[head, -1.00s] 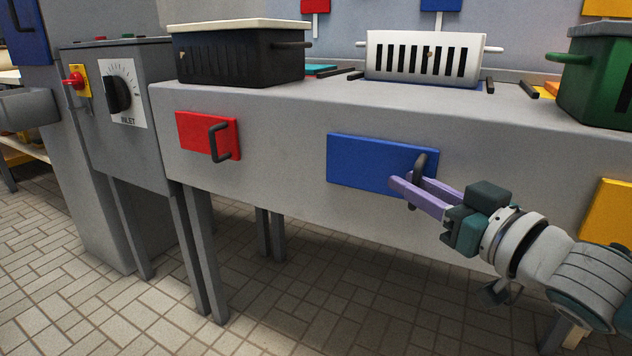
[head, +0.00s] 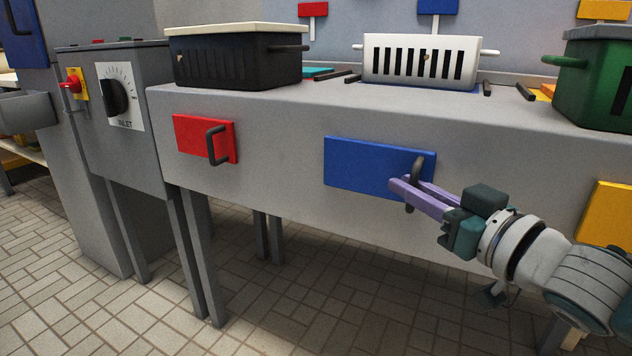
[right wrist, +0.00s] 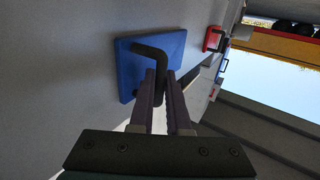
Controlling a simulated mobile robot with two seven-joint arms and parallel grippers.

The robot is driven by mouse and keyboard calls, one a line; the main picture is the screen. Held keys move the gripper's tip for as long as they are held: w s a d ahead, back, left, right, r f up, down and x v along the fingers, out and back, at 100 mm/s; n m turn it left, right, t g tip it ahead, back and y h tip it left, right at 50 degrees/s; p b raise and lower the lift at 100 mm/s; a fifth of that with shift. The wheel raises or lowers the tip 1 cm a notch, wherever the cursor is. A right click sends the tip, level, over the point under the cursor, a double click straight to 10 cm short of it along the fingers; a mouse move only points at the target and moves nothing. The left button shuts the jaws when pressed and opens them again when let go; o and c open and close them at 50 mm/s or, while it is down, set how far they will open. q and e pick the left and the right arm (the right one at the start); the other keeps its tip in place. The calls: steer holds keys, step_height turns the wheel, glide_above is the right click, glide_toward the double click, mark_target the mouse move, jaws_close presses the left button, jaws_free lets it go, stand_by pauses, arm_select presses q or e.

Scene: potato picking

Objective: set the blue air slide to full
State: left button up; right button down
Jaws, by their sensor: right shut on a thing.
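The blue air slide (head: 362,165) is a flat blue plate on the front of the grey bench, with a dark bent handle (head: 415,172) at its right end. My right gripper (head: 405,190) is shut on this handle, its purple fingers at either side of it. In the right wrist view the blue slide (right wrist: 134,68) and its handle (right wrist: 150,52) show ahead of the fingers (right wrist: 165,82), with the handle's end between them. My left gripper is not in view.
A red slide (head: 196,137) with a handle sits to the left and a yellow slide (head: 608,213) to the right. A black bin (head: 238,60), a white slotted bin (head: 420,60) and a green bin (head: 595,85) stand on the bench (head: 270,108). A dial box (head: 135,145) stands at left.

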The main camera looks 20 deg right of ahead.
stand_by(0.8)
steer(key=shift+s+a+r, duration=0.1)
steer(key=shift+a, duration=0.1)
steer(key=s+a+p, duration=0.5)
steer(key=s+a, duration=0.1)
steer(key=a, duration=0.1)
steer(key=shift+s+a, duration=0.15)
steer(key=shift+a, duration=0.1)
steer(key=c, duration=1.3)
jaws_free()
steer(key=shift+c, duration=0.2)
steer(key=shift+o, duration=0.9)
steer(key=shift+s+a, duration=0.1)
steer(key=shift+s, duration=0.05)
